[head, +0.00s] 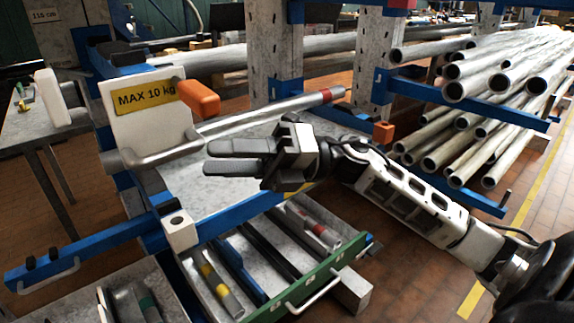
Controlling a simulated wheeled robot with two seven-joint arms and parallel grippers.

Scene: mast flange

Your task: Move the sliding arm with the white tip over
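An orange block (199,98) stands at the plate's right. A second white block (179,230), with a hole in its top, sits near the end of a blue bar (85,252). I cannot tell for sure which white block belongs to the sliding arm. My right gripper (233,168) points left above the grey tabletop, right of the plate, apart from both white blocks. It holds nothing that I can see; the gap between its fingers is unclear. My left gripper is not in view.
A grey tube with a red band (270,110) lies behind my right gripper. Below is an open green-fronted drawer (310,285) with short pipes. Racks of steel pipes (490,100) stand at the right. A small table (35,125) is at the left.

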